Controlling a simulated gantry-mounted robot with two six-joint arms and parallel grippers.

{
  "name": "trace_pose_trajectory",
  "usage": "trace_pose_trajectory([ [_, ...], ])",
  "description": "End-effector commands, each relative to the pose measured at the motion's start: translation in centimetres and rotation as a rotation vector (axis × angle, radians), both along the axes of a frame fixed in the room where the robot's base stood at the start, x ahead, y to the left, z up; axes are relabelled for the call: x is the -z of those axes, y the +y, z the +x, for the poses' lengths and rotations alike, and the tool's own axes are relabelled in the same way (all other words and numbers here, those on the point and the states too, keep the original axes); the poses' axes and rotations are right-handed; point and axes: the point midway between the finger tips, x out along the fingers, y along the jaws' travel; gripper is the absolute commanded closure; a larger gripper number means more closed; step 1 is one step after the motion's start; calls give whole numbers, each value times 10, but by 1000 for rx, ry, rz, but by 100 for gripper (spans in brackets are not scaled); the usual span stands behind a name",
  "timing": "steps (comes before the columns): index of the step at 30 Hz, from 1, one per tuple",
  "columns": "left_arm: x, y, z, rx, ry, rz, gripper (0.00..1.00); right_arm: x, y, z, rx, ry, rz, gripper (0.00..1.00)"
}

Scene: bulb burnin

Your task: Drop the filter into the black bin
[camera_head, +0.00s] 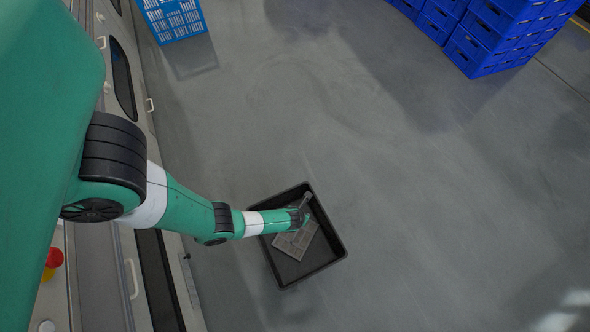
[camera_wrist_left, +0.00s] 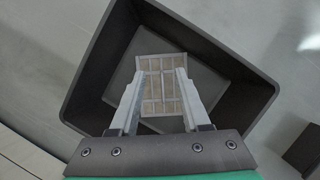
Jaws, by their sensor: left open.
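The black bin (camera_head: 334,262) stands on the grey floor; its walls also surround the gripper's view in the left wrist view (camera_wrist_left: 240,92). The filter (camera_head: 290,245) is a flat, pale grey-brown panel with a grid, inside the bin's outline. In the left wrist view the filter (camera_wrist_left: 162,72) shows beyond the fingertips, against the bin's floor and far wall. I cannot tell whether it lies fully on the bin floor. My left gripper (camera_head: 306,208) is over the bin; its fingers (camera_wrist_left: 163,72) are apart, with the filter in view between and beyond them. My right gripper is not in view.
A grey machine (camera_head: 100,270) with handles and a red button (camera_head: 54,258) runs along the left. A light blue crate (camera_head: 172,18) stands at the top left, and stacked dark blue crates (camera_head: 490,35) at the top right. The floor right of the bin is clear.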

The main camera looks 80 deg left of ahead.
Motion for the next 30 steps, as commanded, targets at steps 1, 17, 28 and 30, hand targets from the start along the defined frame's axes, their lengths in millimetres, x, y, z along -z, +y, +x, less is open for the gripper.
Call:
trace_pose_trajectory([
  [1,-7,-1,-1,1,0,0,53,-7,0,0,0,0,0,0],
  [17,-104,-33,-23,2,-1,1,53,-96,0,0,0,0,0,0],
  [28,-106,-36,-25,1,0,0,53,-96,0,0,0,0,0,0],
  [30,-106,-36,-25,1,0,0,53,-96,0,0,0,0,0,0],
])
